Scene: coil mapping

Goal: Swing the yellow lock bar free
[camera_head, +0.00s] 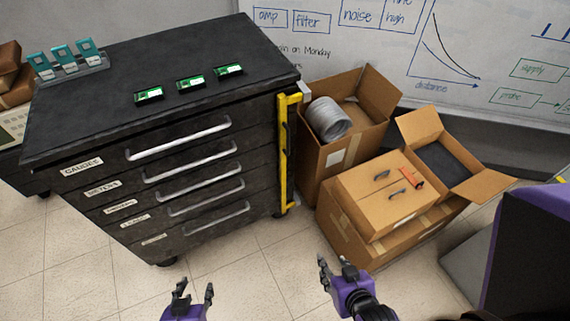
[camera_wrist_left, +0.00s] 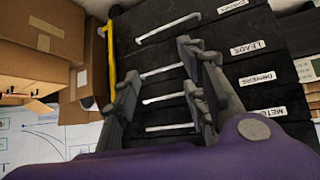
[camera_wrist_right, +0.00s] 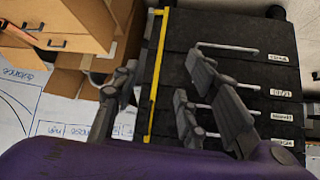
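The yellow lock bar (camera_head: 284,150) stands upright along the right front edge of the black drawer cabinet (camera_head: 200,62), with bent ends at top and bottom. It also shows in the left wrist view (camera_wrist_left: 110,55) and the right wrist view (camera_wrist_right: 157,80). My left gripper (camera_head: 194,291) is open and empty, low in front of the cabinet. My right gripper (camera_head: 336,266) is open and empty, to the right of the bar and below it in the picture. Both grippers are apart from the bar and the cabinet.
Several labelled drawers with silver handles (camera_head: 178,137) fill the cabinet front and look shut. Green boards (camera_head: 190,83) lie on top. Cardboard boxes (camera_head: 345,160) stand close to the bar's right, one holding a grey coil (camera_head: 328,119). Tiled floor (camera_head: 240,265) in front is clear.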

